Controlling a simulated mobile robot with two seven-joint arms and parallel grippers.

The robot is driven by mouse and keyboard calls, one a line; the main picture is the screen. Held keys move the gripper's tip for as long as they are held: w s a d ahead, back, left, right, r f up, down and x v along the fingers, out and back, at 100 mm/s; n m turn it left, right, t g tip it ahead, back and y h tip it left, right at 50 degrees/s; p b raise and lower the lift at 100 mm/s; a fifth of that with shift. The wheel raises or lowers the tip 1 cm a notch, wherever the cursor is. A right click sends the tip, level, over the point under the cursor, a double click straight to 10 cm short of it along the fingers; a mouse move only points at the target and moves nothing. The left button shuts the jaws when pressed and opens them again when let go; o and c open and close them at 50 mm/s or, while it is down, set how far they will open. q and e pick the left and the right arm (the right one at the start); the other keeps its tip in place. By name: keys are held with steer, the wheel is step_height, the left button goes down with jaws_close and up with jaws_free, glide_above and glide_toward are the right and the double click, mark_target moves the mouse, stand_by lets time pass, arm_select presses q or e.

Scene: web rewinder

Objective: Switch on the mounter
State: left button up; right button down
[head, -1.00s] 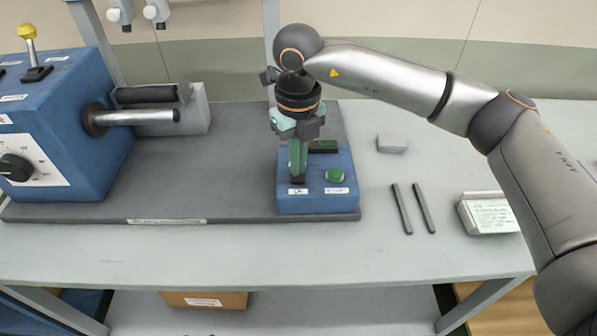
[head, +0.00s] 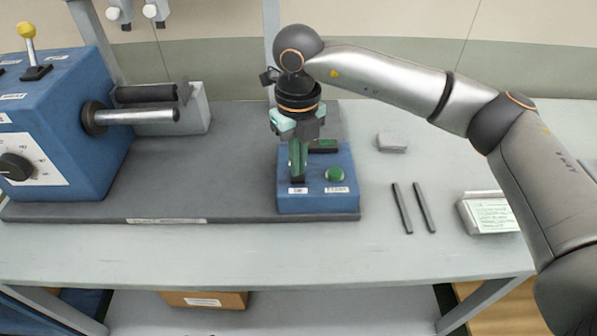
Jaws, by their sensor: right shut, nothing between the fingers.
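A small blue control box (head: 318,200) sits at the right end of the dark base plate. It has a green round button (head: 334,174) on its right, a dark switch at the left of its top, and small white labels along the front. My right gripper (head: 298,178) points straight down over the left part of the box. Its green fingers are shut and empty, with the tips at the dark switch, which they largely hide. I cannot tell whether they touch it. My left gripper is not in view.
A larger blue machine (head: 70,130) with a black knob, a yellow-tipped lever (head: 27,40) and a metal roller (head: 140,117) stands at the left. Two dark bars (head: 402,208), a grey block (head: 392,143) and a labelled holder (head: 488,213) lie on the table at the right.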

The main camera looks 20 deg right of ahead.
mark_target(298, 178)
steer(key=shift+f+b, duration=0.55)
steer(key=shift+f, duration=0.25)
steer(key=shift+r, duration=0.2)
steer(key=shift+r+p, duration=2.3)
steer(key=shift+r, duration=1.1)
